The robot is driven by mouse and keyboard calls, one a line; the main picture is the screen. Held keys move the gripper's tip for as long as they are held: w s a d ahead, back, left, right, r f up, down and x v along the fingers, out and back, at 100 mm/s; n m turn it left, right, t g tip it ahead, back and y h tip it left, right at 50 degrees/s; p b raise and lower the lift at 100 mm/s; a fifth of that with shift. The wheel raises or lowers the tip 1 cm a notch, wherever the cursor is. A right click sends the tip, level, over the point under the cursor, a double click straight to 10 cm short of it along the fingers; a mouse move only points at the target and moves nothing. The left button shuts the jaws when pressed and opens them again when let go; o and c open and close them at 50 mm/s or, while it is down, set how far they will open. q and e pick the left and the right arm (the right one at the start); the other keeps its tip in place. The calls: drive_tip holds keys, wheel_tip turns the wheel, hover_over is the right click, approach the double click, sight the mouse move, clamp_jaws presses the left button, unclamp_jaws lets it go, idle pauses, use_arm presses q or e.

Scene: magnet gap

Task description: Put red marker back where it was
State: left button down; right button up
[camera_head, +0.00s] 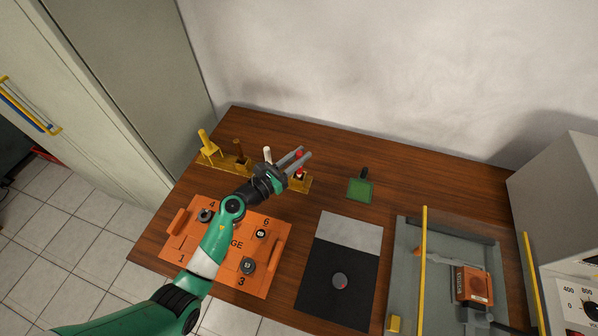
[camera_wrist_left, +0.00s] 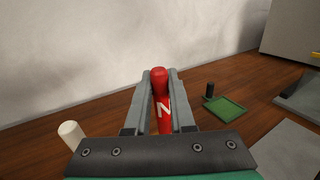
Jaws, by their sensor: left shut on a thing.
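My left gripper (camera_head: 304,154) is shut on the red marker (camera_head: 299,172), over the right end of the yellow rack (camera_head: 223,161). In the left wrist view, the red marker (camera_wrist_left: 164,105) is upright between the fingers (camera_wrist_left: 161,84), with a white N on its side. Its lower end is hidden, so I cannot tell whether it is seated in the rack. A white peg (camera_head: 267,154) stands to its left, also in the left wrist view (camera_wrist_left: 71,132). My right gripper is not in view.
An orange numbered board (camera_head: 190,242) with dark round pieces lies in front of the rack. A green tray (camera_head: 359,190) with a black peg stands to the right. A black and grey mat (camera_head: 352,240) and a grey fixture with yellow bars (camera_head: 408,270) lie further right.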

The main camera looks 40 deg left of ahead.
use_arm(q)
drive_tip(key=shift+w+a+f, duration=0.3)
drive_tip(key=shift+f, duration=0.15)
drive_tip(key=f+b, duration=0.4)
drive_tip(key=shift+w+a, duration=0.2)
drive_tip(key=c, duration=0.8)
unclamp_jaws()
drive_tip(key=shift+r, duration=0.1)
drive_tip(key=shift+o, duration=0.2)
